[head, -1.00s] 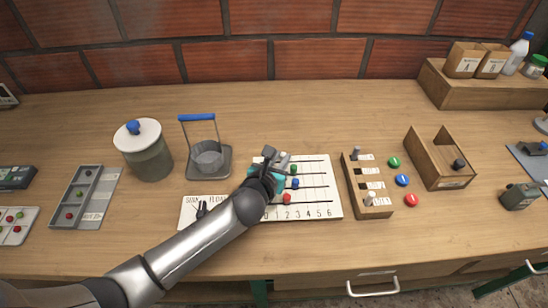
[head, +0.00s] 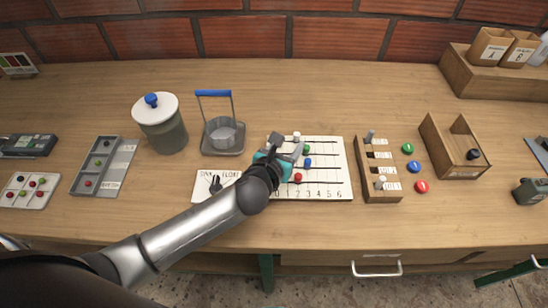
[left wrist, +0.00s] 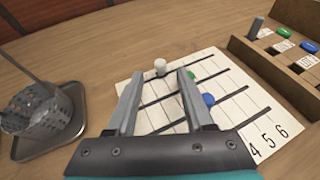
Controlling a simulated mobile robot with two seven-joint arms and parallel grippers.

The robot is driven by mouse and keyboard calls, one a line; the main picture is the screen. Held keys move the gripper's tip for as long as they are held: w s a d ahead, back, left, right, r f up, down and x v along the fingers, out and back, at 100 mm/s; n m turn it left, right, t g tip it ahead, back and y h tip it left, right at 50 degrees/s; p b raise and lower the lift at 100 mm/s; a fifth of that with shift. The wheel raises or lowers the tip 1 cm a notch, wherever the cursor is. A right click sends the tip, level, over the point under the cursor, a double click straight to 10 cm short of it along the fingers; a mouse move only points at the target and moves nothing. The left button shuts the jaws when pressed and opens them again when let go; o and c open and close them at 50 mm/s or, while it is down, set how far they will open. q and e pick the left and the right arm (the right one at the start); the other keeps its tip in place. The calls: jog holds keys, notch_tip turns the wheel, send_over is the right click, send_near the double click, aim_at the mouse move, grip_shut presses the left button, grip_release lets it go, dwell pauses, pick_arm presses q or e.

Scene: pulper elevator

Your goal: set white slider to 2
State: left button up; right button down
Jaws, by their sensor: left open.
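The slider board (head: 335,190) is a white panel with black lines and a numbered row along its front edge. The white slider (head: 297,136) stands on the farthest line; its exact number is hard to read. My left gripper (head: 287,144) is over the board's back left part, open. In the left wrist view the white slider (left wrist: 160,67) shows between and just beyond the two fingertips (left wrist: 160,78), with a gap on each side. The green slider (left wrist: 191,74) is partly hidden by the right finger. The blue slider (left wrist: 208,100) is farther right. My right gripper is not in view.
The red slider (head: 298,178) is on the front line. A wire basket (head: 222,133) on a tray stands left of the board, beside a lidded jar (head: 160,125). A wooden block with pegs (head: 378,190) is close on the right. Bare table lies behind the board.

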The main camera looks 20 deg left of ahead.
pick_arm(q)
jog(key=p+v, duration=0.2)
jog(key=v, duration=0.9)
jog(key=shift+s+r, duration=0.1)
jog(key=shift+s, duration=0.1)
